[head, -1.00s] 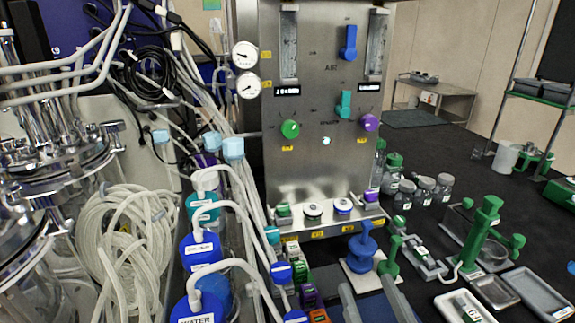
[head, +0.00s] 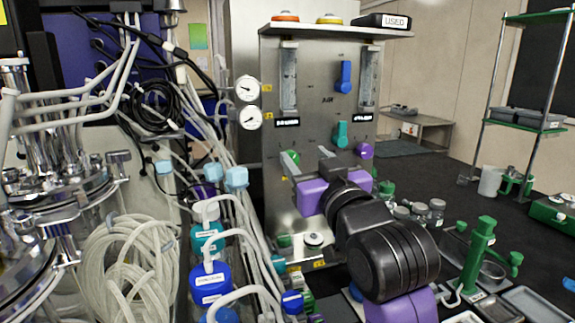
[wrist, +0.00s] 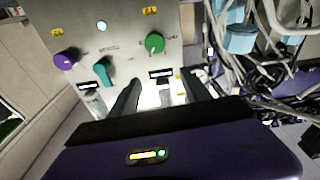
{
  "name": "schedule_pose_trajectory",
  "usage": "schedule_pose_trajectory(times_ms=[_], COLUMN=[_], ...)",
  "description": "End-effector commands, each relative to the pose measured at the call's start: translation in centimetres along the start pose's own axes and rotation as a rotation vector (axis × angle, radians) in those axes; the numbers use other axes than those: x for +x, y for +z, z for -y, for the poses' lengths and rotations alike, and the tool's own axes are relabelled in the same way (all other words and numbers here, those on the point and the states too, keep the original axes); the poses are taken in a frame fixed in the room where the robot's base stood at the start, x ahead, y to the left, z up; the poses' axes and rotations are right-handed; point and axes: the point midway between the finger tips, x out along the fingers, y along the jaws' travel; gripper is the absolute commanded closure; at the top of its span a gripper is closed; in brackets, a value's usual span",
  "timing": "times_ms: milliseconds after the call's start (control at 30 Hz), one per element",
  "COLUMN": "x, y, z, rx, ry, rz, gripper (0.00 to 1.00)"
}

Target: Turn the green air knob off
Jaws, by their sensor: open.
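The green air knob (head: 290,157) is on the left of the steel control panel (head: 300,215), partly hidden behind a finger of my gripper in the head view. In the wrist view, which shows the panel upside down, the whole green knob (wrist: 155,43) shows beyond the fingertips. My gripper (head: 305,157) is open, with its two grey fingers apart and pointing at the panel. In the wrist view nothing is between the fingers (wrist: 162,88) except the panel behind, with a display and flowmeter. The fingers look apart from the knob.
A teal knob (head: 341,134), a purple knob (head: 365,151) and a blue knob (head: 344,76) are also on the panel. Hoses and blue-capped bottles (head: 210,282) crowd the left. A green stand (head: 481,255) and trays are at the right.

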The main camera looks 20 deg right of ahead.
Motion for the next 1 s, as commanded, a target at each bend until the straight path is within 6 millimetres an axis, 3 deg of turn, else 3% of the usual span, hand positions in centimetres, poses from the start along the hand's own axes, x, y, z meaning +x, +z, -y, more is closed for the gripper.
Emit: schedule_pose_trajectory(times_ms=[33,200,367,700,1000], x=[0.1,0.1,1.5,6.4,7.7], y=[1.4,3.3,3.6,4.2,4.4], z=[0.0,0.0,0.0,0.0,0.0], rx=[0.0,0.001,0.001,0.0,0.001], ry=[0.0,0.001,0.001,0.001,0.001], rz=[0.045,0.121,0.129,0.127,0.126], gripper=[0.44,0.44,0.44,0.44,0.44])
